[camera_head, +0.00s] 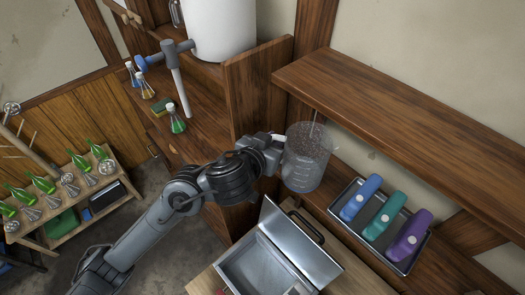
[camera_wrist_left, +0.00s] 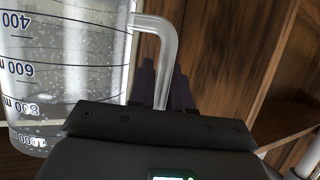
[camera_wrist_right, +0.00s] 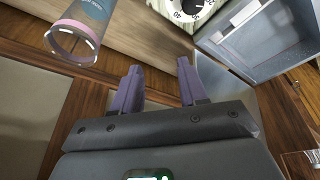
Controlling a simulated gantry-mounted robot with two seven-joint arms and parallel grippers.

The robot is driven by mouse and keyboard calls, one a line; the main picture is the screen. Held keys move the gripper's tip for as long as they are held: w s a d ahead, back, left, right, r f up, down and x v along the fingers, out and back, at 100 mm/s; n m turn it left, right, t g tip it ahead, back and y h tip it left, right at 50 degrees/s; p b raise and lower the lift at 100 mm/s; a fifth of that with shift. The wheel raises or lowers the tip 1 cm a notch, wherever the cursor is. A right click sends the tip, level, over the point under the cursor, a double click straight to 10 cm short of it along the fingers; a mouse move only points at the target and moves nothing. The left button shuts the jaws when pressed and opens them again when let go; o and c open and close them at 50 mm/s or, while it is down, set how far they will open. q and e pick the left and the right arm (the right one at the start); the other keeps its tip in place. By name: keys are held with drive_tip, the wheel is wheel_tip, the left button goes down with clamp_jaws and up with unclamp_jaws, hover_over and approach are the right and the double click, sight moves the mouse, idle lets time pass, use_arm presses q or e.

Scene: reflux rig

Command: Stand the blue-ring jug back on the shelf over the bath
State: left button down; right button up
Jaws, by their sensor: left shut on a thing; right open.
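A clear jug (camera_head: 307,157) with graduation marks is held up in the head view, left of the long wooden shelf (camera_head: 420,110). My left gripper (camera_head: 278,142) is shut on its handle. In the left wrist view the handle (camera_wrist_left: 165,40) runs down between the fingers, and the marked jug wall (camera_wrist_left: 70,60) fills the left side. I cannot make out a blue ring. My right gripper (camera_wrist_right: 158,72) is open and empty in its own wrist view and does not show in the head view.
The top of the long shelf looks bare. Below it is a metal tray (camera_head: 337,209) with blue, green and purple pieces. An open metal box (camera_head: 262,266) stands at the front. A wooden panel (camera_head: 262,85) stands behind the jug. A pink-ringed clear cylinder (camera_wrist_right: 85,28) shows in the right wrist view.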

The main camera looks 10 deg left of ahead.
use_arm(q)
drive_tip(key=w+d+f+b, duration=0.2)
drive_tip(key=w+d+b, duration=0.1)
drive_tip(key=w+b, duration=0.1)
drive_tip(key=shift+w+d, duration=0.2)
drive_tip(key=shift+w, duration=0.15)
idle(0.3)
drive_tip(key=shift+f+b, duration=0.35)
drive_tip(key=shift+f, duration=0.1)
idle(0.3)
unclamp_jaws()
idle(0.4)
drive_tip(key=shift+s+a+r, duration=0.1)
drive_tip(key=shift+s, duration=0.1)
idle(0.6)
drive_tip(key=shift+s+a+r+p, duration=0.25)
drive_tip(key=shift+s+p, duration=0.35)
drive_tip(key=shift+p, duration=0.15)
drive_tip(key=shift+s+r+p, duration=0.2)
drive_tip(key=shift+s+p, duration=0.15)
drive_tip(key=shift+s, duration=0.1)
